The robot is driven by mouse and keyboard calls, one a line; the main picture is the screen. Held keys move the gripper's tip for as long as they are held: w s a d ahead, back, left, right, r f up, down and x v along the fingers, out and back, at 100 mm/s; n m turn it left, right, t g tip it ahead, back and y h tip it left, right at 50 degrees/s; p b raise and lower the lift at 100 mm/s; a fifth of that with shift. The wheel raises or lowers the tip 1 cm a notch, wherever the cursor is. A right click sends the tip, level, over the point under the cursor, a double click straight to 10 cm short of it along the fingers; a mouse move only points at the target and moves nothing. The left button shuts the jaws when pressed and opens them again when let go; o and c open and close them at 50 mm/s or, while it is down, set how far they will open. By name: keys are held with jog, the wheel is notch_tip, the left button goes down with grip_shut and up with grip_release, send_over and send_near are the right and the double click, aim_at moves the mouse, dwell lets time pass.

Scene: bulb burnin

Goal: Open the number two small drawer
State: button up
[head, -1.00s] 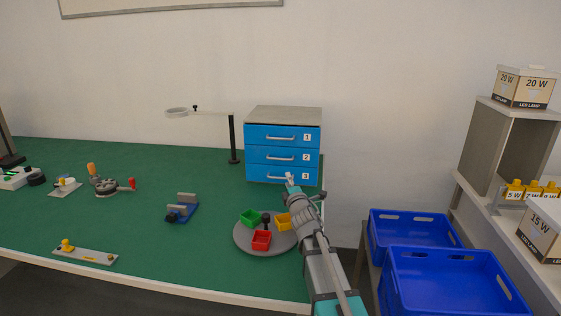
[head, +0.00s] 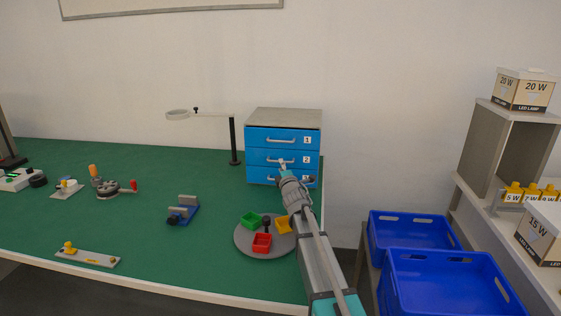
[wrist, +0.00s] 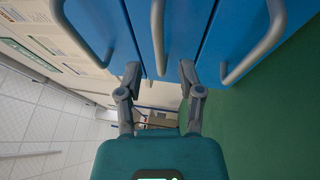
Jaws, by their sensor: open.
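The number two drawer (head: 298,165) is the middle blue front of the small cabinet, labelled 2, and looks shut. In the wrist view the drawers appear turned sideways, and the middle one's bar handle (wrist: 158,38) points down between my fingers. My gripper (wrist: 160,76) is open, with one finger on each side of that handle; I cannot tell whether either touches it. In the head view my gripper (head: 283,163) is in front of the number two drawer and hides part of its handle. Drawer one (head: 257,134) above and drawer three (head: 257,176) below also look shut.
A round tray (head: 247,246) with small coloured bins sits below my arm. A lamp-like stand (head: 233,140) is left of the cabinet. Blue crates (head: 440,285) are at the right, beyond the table edge.

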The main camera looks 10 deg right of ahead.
aim_at(285, 149)
jog(key=shift+x, duration=1.85)
